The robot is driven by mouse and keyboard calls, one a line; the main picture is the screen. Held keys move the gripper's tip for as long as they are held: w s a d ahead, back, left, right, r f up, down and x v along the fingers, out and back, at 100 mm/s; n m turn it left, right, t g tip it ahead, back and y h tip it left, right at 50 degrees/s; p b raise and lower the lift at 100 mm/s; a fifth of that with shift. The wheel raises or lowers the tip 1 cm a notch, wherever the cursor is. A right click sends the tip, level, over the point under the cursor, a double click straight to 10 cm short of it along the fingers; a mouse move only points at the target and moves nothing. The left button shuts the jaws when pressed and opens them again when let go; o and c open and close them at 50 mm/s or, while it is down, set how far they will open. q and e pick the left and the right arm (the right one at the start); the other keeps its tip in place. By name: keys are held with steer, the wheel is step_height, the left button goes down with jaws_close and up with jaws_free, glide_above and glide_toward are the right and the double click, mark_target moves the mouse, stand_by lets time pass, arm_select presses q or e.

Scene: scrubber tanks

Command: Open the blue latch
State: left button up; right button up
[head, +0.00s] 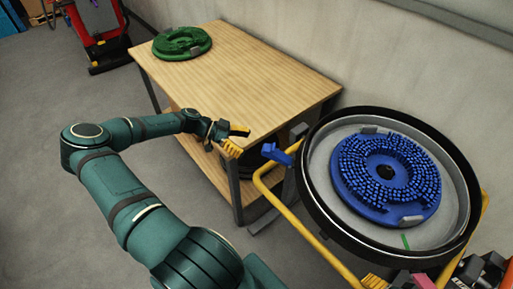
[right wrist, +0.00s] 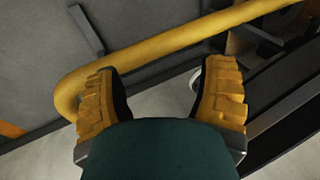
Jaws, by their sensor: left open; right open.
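The blue latch (head: 277,153) sticks out at the left side of the round black-rimmed tank (head: 313,165) in the head view, above the yellow frame rail. My left gripper (head: 240,140) is left of the latch, a short gap away, with its yellow-padded fingers apart and nothing between them. My right gripper shows only partly at the bottom edge of the head view (head: 376,282). In the right wrist view my right gripper (right wrist: 160,92) is open, its two yellow pads apart, with no latch in view there.
A blue brush disc (head: 345,170) lies in the tank. A yellow rail (head: 300,228) runs around it, and yellow tube (right wrist: 150,55) crosses behind my right fingers. A wooden table (head: 250,85) bears a green disc (head: 181,43). A red machine (head: 97,25) stands at the back left.

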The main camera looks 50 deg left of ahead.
arm_select(q)
steer(key=shift+v, duration=2.35)
